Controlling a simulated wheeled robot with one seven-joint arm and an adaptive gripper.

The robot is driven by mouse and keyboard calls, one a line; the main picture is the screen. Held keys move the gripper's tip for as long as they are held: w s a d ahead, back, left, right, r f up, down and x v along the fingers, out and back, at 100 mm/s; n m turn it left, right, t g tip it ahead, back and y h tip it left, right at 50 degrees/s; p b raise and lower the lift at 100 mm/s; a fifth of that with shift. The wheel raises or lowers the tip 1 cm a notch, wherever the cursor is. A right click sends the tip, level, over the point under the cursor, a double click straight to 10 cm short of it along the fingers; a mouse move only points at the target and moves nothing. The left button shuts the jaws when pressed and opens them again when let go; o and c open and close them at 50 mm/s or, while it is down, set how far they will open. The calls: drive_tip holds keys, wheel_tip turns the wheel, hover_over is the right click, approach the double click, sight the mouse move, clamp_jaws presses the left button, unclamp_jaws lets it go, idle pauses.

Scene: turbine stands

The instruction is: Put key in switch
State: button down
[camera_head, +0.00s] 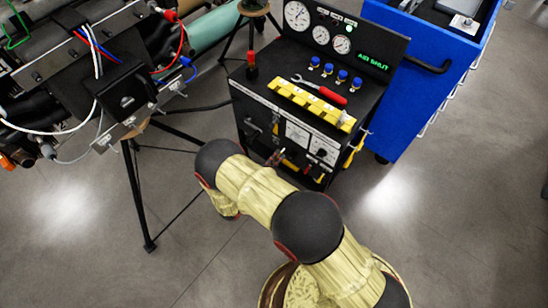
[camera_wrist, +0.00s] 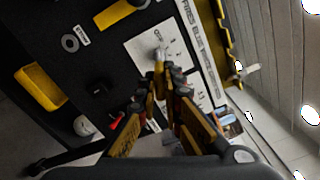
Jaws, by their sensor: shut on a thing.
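The black control cart (camera_head: 350,60) stands ahead, with white switch plates (camera_head: 297,133) on its front face. My gripper (camera_head: 279,157) is at that front face, low and left of the plates in the head view, small and partly hidden by my arm. In the wrist view my gripper (camera_wrist: 168,80) is shut on a small tan-and-metal piece, seemingly the key (camera_wrist: 159,58). The key's tip lies over a white plate (camera_wrist: 143,50) with dark markings. I cannot tell whether the tip is inside the switch or only in front of it. The switch slot is hidden by the key and fingers.
A yellow tray (camera_head: 311,104) lies on the cart's top edge, with a wrench and a red-handled tool (camera_head: 332,96) behind it. A blue cabinet (camera_head: 425,65) stands to the right. A black tripod leg (camera_head: 136,190) stands left. Open floor lies at lower left.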

sight(296, 136)
drive_tip(key=shift+w+d, duration=0.15)
drive_tip(key=shift+w, duration=0.05)
drive_tip(key=shift+x, duration=2.15)
drive_tip(key=shift+b+x, duration=0.3)
drive_tip(key=shift+x, duration=0.8)
drive_tip(key=shift+w+d+r, duration=0.1)
drive_tip(key=shift+w+r, duration=0.1)
drive_tip(key=shift+w, duration=0.1)
drive_tip(key=c, duration=2.4)
unclamp_jaws()
drive_tip(key=shift+o, duration=0.8)
drive_tip(key=shift+w+d+f, duration=0.1)
drive_tip(key=shift+w+d, duration=0.05)
drive_tip(key=shift+d, duration=0.05)
drive_tip(key=o, duration=0.4)
drive_tip(key=shift+c, duration=0.2)
drive_tip(key=shift+o, duration=0.8)
drive_tip(key=shift+s+a, duration=0.1)
drive_tip(key=shift+s, duration=0.1)
drive_tip(key=shift+s+a, duration=0.1)
